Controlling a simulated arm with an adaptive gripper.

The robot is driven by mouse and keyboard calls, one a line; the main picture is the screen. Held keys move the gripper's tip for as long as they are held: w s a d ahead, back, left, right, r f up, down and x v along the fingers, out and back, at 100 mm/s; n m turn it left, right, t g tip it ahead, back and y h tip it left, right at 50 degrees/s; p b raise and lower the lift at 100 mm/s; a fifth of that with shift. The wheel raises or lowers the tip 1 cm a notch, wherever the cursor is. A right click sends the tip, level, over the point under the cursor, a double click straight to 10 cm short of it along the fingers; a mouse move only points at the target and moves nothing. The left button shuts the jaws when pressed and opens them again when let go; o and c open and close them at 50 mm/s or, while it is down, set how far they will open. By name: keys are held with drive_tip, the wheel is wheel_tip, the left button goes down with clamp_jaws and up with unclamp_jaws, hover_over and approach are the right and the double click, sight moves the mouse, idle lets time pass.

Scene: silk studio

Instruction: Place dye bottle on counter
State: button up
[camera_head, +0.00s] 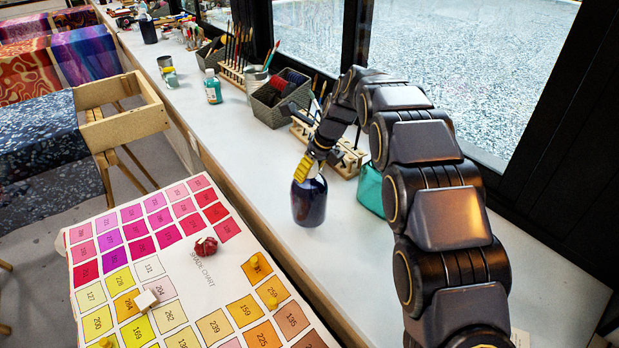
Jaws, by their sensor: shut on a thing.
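A dark blue dye bottle (309,203) stands upright at the white counter (262,205), near its front edge. Its base appears to be at the counter surface, but I cannot tell whether it touches. My gripper (308,168) comes down from above and is shut on the bottle's top. The gripper's yellow parts show just above the bottle's shoulder. The fingers partly hide the bottle's neck and cap.
A teal container (371,189) is right of the bottle, partly behind my arm. A wooden rack (349,160) and a grey basket (272,104) stand behind. A shade chart (190,275) lies in front. Counter left of the bottle is clear.

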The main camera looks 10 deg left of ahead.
drive_tip(key=shift+f, duration=1.3)
drive_tip(key=o, duration=1)
drive_tip(key=shift+f, duration=0.1)
drive_tip(key=v, duration=1.2)
drive_tip(key=s+d+n+g+h, duration=0.1)
drive_tip(key=s+d+n, duration=0.4)
drive_tip(key=s, duration=0.8)
drive_tip(key=s+d+f+n+g+h, duration=0.1)
drive_tip(key=s+d+n, duration=0.4)
drive_tip(key=s+n, duration=0.6)
drive_tip(key=s+d+f+n+g+h, duration=0.1)
drive_tip(key=s+d+n, duration=0.3)
drive_tip(key=s+n, duration=0.4)
drive_tip(key=shift+s+d+g+h, duration=0.2)
drive_tip(key=shift+s+g+h, duration=0.05)
drive_tip(key=shift+s, duration=1.7)
drive_tip(key=shift+s+d+g+h, duration=0.2)
drive_tip(key=shift+s+g+h, duration=0.05)
drive_tip(key=shift+s, duration=1.7)
